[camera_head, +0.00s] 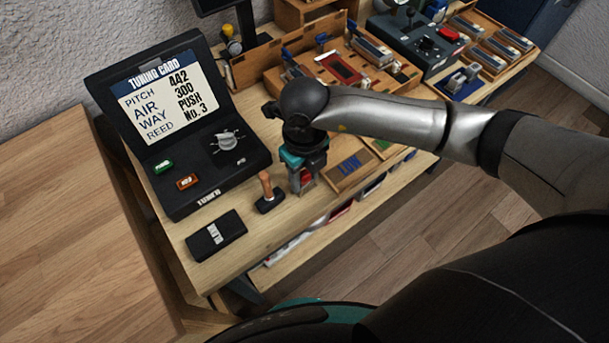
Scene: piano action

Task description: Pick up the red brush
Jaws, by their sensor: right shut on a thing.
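My right gripper (303,184) points down over the workbench, between the wooden-handled tool and the tray marked LOW. It is shut on a small red thing, the red brush (307,175). Only a bit of its red shows between the fingers; the gripper and arm hide the rest. I cannot tell whether the brush still touches the bench. My left gripper is not in view.
A black tuning card console (185,185) stands left on the bench (262,240). A wooden-handled tool (267,192) and a black box (216,235) are close by. The tray marked LOW (350,170) sits right of the gripper. Wooden racks fill the back.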

